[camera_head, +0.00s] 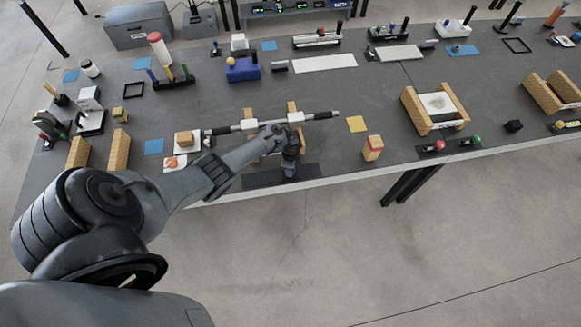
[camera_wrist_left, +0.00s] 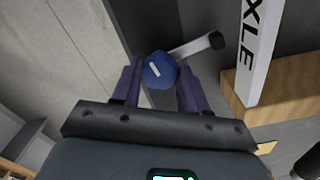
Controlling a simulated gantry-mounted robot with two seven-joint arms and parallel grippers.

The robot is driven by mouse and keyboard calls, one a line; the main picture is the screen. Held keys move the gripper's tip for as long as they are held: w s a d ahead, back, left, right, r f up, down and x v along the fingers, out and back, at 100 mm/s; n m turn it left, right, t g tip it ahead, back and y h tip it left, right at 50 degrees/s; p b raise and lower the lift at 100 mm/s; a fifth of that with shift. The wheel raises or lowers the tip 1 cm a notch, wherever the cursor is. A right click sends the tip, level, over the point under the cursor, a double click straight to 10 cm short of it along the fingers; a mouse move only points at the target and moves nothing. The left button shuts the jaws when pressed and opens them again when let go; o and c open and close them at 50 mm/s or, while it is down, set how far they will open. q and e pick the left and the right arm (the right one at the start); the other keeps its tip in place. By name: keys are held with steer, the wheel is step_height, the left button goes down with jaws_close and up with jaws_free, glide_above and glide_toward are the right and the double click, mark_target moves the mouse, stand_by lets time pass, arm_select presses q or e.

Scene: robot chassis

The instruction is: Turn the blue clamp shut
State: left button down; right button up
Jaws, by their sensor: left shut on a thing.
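In the left wrist view the blue clamp (camera_wrist_left: 159,70) shows as a round blue knob with a short white mark on its top. A pale bar with a black tip (camera_wrist_left: 215,41) lies just beyond it. My left gripper (camera_wrist_left: 160,84) has its two purple fingers on either side of the blue knob and is shut on it. In the head view my left gripper (camera_head: 289,171) points down at the front edge of the table, over a dark plate (camera_head: 255,180). There the gripper and wrist hide the blue knob. My right gripper is not in view.
A pale axle with dark ends (camera_head: 322,116) lies across wooden blocks (camera_head: 292,108) behind the gripper; its AXLE lettering (camera_wrist_left: 255,50) shows in the wrist view. A wood-and-red block (camera_head: 373,149) and a yellow square (camera_head: 356,124) are to the right. Bare grey table (camera_head: 350,85) lies behind.

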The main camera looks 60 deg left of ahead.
arm_select(q)
steer(key=shift+m, duration=1.1)
steer(key=c, duration=0.6)
jaws_free()
steer(key=shift+r+p, duration=1.9)
steer(key=shift+r, duration=3.55)
